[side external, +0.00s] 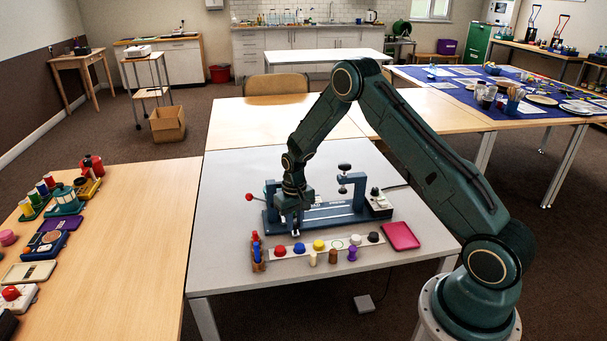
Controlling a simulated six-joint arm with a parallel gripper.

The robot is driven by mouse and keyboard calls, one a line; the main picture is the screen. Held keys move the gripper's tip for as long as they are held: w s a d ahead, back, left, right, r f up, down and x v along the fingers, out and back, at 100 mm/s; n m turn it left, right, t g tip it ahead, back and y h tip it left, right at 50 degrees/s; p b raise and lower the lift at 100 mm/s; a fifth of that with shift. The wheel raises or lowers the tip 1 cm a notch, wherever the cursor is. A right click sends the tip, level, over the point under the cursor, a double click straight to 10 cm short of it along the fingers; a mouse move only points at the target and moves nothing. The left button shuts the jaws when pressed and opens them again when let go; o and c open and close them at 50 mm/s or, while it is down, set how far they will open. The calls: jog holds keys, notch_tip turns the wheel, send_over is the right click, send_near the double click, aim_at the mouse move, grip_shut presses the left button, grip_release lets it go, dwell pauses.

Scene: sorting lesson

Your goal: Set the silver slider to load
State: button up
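A blue bench fixture (345,219) stands on the grey table, with a pale silver strip (335,210) along it and small white lettering too small to read surely. My gripper (297,229) points down over the left part of this fixture, at its front edge. I cannot pick out the silver slider; my gripper covers the part of the fixture around it. The fingers are small and dark here, and I cannot tell whether they are open, shut or touching anything.
A white strip with coloured knobs (319,245) lies in front of the fixture, with several small pegs before it. A red-pink tray (401,236) is to the right. A control box (378,204) stands at the fixture's right end. A red-balled lever (249,197) sticks out left.

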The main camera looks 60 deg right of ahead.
grip_shut()
jog(key=s+d, duration=0.6)
jog(key=o, duration=0.7)
grip_release()
jog(key=shift+r, duration=0.1)
notch_tip(320, 180, up, 14)
jog(key=shift+f, duration=0.2)
